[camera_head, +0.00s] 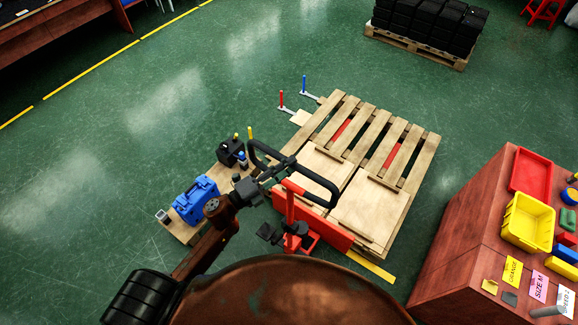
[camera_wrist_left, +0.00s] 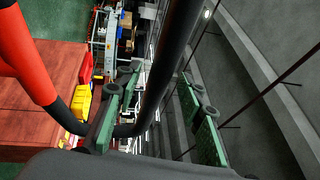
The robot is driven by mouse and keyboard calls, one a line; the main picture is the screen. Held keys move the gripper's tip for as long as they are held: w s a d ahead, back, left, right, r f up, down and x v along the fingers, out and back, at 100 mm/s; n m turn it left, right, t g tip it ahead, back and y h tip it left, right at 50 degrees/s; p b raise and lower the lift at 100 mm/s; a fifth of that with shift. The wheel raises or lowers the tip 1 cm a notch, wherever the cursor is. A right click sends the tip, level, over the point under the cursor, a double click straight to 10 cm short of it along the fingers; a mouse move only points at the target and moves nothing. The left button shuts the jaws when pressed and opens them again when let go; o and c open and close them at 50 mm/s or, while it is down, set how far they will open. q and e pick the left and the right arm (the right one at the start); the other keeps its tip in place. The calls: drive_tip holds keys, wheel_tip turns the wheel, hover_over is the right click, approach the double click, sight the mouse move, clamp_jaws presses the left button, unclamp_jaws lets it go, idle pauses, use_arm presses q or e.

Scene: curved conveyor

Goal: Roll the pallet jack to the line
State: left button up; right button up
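The pallet jack (camera_head: 289,218) has a red body and a black loop handle (camera_head: 318,188). Its forks run under a wooden pallet (camera_head: 425,160); red shows between the slats. My left gripper (camera_head: 274,175) is at the left side of the handle. In the left wrist view its green fingers (camera_wrist_left: 160,115) stand apart with the black handle bar (camera_wrist_left: 172,70) passing between them; a gap shows on the right finger's side. A yellow floor line (camera_head: 90,70) crosses the upper left. A short yellow strip (camera_head: 370,265) lies beside the jack. My right gripper is not in view.
A board at left carries a blue case (camera_head: 194,200) and a black item (camera_head: 231,151). A reddish cabinet (camera_head: 450,240) with yellow and red bins stands at right. A pallet of black crates (camera_head: 430,22) is at the back. Green floor at upper left and centre is clear.

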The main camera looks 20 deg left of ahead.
use_arm(q)
drive_tip(key=v, duration=1.1)
drive_tip(key=shift+s+a, duration=0.2)
drive_tip(key=shift+s, duration=0.05)
drive_tip(key=shift+f, duration=0.1)
